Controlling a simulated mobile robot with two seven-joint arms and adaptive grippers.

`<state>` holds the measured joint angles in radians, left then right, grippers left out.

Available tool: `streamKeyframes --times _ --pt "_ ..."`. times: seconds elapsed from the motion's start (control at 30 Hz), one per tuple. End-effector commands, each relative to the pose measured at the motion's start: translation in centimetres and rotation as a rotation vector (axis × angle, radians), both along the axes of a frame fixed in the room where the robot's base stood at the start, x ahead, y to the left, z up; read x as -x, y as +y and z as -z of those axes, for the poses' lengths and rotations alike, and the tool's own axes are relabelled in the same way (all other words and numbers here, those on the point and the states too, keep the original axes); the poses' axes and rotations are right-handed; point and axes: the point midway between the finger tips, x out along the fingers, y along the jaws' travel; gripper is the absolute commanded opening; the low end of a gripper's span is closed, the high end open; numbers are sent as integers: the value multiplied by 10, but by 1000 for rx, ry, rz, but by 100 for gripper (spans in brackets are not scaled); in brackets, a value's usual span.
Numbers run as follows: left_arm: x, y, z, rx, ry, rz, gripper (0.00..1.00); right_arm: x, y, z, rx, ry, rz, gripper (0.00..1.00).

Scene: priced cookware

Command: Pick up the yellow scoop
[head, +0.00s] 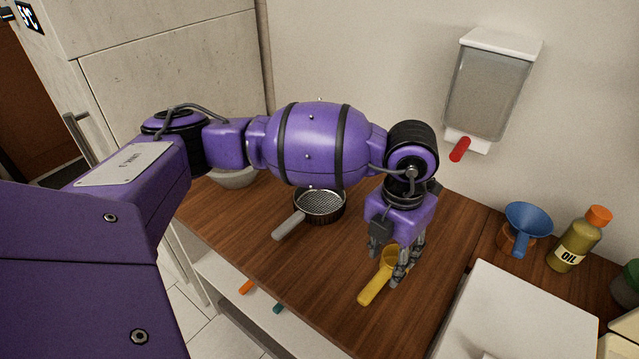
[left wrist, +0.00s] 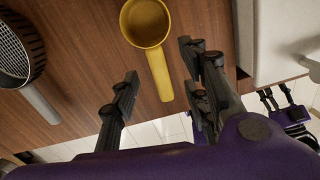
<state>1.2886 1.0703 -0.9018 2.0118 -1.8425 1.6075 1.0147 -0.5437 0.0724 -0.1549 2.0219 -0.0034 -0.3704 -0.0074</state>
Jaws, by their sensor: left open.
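The yellow scoop (head: 374,290) lies on the brown wooden counter (head: 430,225), its handle toward the front edge. In the left wrist view its round bowl is at the top and its handle (left wrist: 158,75) points down the picture. My left gripper (head: 386,268) is open, pointing down over the scoop and partly hiding it. In the left wrist view the fingers of my left gripper (left wrist: 160,80) stand on either side of the handle, apart from it. My right gripper (left wrist: 277,98) shows small at the right edge of the left wrist view; its jaw state is unclear.
A dark round strainer (head: 320,204) with a grey handle lies left of the scoop. A pale bowl (head: 238,180) is behind my arm. A white box (head: 515,315), blue funnel (head: 527,222) and oil bottle (head: 577,245) stand at right. A dispenser (head: 487,90) hangs on the wall.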

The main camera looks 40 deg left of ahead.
Motion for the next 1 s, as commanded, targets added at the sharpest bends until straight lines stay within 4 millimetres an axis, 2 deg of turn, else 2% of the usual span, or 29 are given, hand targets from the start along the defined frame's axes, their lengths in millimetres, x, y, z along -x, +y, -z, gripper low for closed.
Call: streamKeyframes --times 0.07,0.27,0.63,0.93,1.0 --pt "3 7 2 -33 10 -33 42 7 -2 2 3 12 3 40" --pt "4 7 22 -32 17 -48 42 20 -7 9 11 41 3 40" --pt "4 7 72 -29 17 -46 42 7 -4 0 5 13 3 40" --pt "3 7 79 -29 14 -45 42 7 -3 0 3 14 4 40" --pt "3 7 78 -29 13 -45 36 8 -3 0 3 15 4 40"
